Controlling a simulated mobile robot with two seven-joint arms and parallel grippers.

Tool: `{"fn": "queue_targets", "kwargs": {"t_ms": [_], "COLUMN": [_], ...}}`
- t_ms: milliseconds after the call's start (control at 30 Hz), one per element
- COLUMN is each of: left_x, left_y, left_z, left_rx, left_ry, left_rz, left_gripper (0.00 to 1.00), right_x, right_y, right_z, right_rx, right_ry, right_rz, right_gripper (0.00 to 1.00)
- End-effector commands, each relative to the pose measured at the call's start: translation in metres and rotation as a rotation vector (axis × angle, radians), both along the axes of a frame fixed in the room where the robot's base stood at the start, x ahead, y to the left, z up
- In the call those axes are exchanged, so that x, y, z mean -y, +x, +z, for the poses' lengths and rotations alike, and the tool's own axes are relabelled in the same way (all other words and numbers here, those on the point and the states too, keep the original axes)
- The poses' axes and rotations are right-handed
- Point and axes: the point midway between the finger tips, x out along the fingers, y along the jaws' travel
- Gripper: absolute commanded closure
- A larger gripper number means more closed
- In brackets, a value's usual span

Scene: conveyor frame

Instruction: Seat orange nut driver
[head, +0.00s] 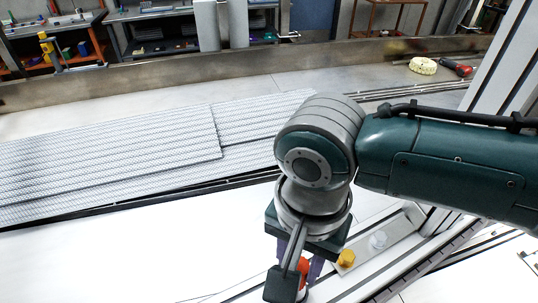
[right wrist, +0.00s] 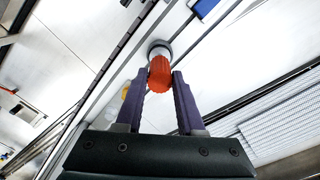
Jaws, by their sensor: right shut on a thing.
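The orange nut driver (right wrist: 160,75) is between the purple fingertips of my right gripper (right wrist: 163,82) in the right wrist view. My right gripper is shut on its ribbed orange handle. A grey round part with a dark rim shows just beyond the handle; I cannot tell whether it belongs to the driver or to something below. In the head view, only a bit of the orange driver (head: 303,266) shows behind my right gripper (head: 305,280), which points down. My wrist hides the rest. My left gripper is not in view.
A metal strip (head: 402,228) beside the frame rail carries a yellow knob (head: 346,258) and a pale grey knob (head: 379,239), just right of my gripper. Grey textured panels (head: 110,150) lie to the left. A red tool (head: 458,69) and a cream ring (head: 423,66) lie far back.

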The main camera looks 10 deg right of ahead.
Motion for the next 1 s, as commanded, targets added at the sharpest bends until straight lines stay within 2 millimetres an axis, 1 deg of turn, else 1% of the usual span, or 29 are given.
{"fn": "queue_targets", "kwargs": {"t_ms": [100, 433, 467, 500, 767, 1000], "left_x": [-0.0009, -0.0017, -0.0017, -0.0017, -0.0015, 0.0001], "left_y": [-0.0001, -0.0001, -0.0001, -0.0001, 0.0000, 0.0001], "left_z": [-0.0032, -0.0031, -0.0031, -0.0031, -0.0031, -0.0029], "left_rx": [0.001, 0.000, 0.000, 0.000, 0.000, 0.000], "left_ry": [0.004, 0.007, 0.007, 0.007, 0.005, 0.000], "left_rz": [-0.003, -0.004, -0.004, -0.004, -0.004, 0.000], "left_gripper": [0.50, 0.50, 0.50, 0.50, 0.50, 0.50], "right_x": [-0.0003, -0.0001, -0.0001, 0.0001, 0.0002, 0.0003], "right_y": [0.0001, -0.0001, -0.0001, -0.0001, -0.0003, -0.0005], "right_z": [-0.0039, -0.0043, -0.0043, -0.0044, -0.0044, -0.0041], "right_rx": [0.001, 0.000, 0.000, 0.000, -0.001, -0.001], "right_ry": [0.001, 0.000, 0.000, 0.000, -0.001, -0.001], "right_rz": [0.000, 0.001, 0.001, 0.001, 0.000, 0.001], "right_gripper": [1.00, 1.00, 0.62, 0.57, 0.28, 0.28]}}
